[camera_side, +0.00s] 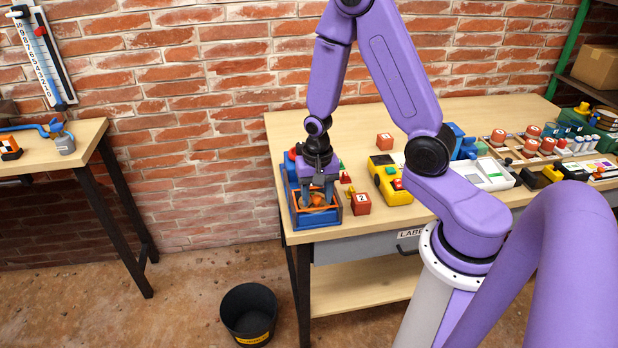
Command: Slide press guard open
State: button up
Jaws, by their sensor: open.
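A blue frame with an orange-brown part inside it (296,208) stands at the left front corner of the workbench; it may be the press with its guard, but I cannot tell for sure. My gripper (318,195) points down over this blue frame with its fingers apart. The fingertips are at or just above the orange part; I cannot tell whether they touch it. The gripper hides part of the frame's back and middle.
Trays of jars crowd the bench's right end. A black bin (249,312) stands on the floor.

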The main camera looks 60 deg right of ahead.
aim_at(317, 197)
jog(key=shift+r, duration=3.5)
jog(key=s+a+r+n, duration=0.5)
jog(key=s+n, duration=0.4)
jog(key=n, duration=0.1)
jog(key=s+a+r+n, duration=0.4)
jog(key=s+a+n, duration=0.1)
jog(key=s+n, duration=0.5)
jog(key=shift+r+n, duration=0.35)
jog(key=shift+n, duration=0.45)
